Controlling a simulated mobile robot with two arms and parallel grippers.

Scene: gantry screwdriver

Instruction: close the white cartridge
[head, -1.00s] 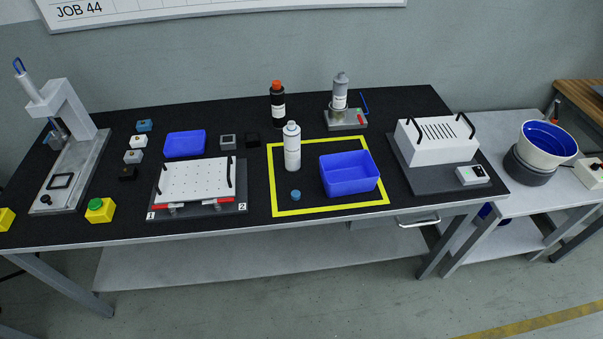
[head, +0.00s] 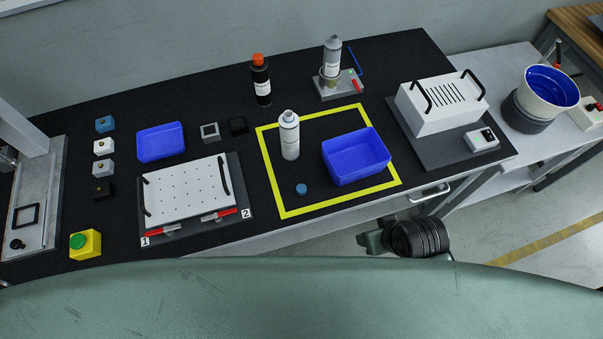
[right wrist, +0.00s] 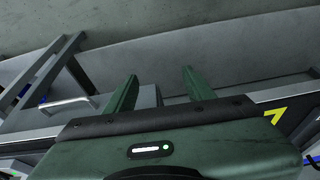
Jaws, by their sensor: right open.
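The white cartridge (head: 289,138) stands upright inside the yellow-taped square on the black bench top. Its narrow top is bare, with no cap on it. A small round blue cap (head: 301,189) lies on the bench just in front of it, apart from it. My right gripper (right wrist: 160,72) shows in the right wrist view, its two green fingers apart with nothing between them. It points toward the bench's side and under-frame, away from the cartridge. My left gripper is not in view.
A blue bin (head: 357,158) stands right of the cartridge inside the yellow tape (head: 340,206). A black bottle with orange cap (head: 260,80) and a grey cartridge in a stand (head: 331,62) are behind. A white perforated plate (head: 185,190) lies left. A drawer handle (right wrist: 68,104) juts out.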

